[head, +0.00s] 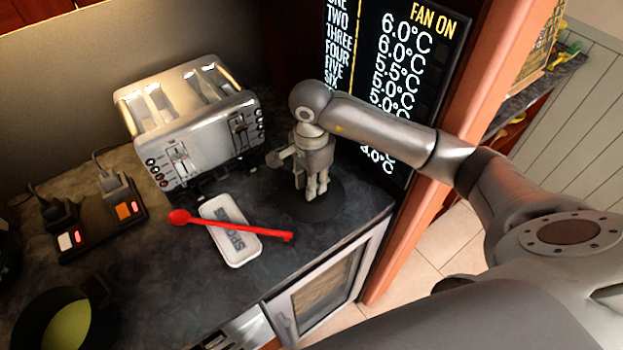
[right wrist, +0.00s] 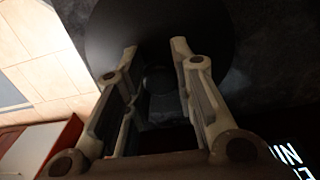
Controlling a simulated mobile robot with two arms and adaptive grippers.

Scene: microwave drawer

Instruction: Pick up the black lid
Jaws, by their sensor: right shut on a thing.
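The black lid (head: 324,208) is a dark round disc on the dark countertop, right of the toaster and near the counter's front edge. It also shows in the right wrist view (right wrist: 220,30), with its knob (right wrist: 157,80) between the fingers. My right gripper (head: 311,190) points down over the lid and is shut on the knob; it also shows in the right wrist view (right wrist: 158,55). I cannot tell whether the lid is lifted off the counter. My left gripper is not in view.
A silver toaster (head: 190,120) stands behind left of the lid. A white spoon rest (head: 232,245) with a red spoon (head: 225,223) across it lies left of the lid. A dark pot (head: 40,315) stands front left. A temperature display panel (head: 400,60) rises close behind on the right.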

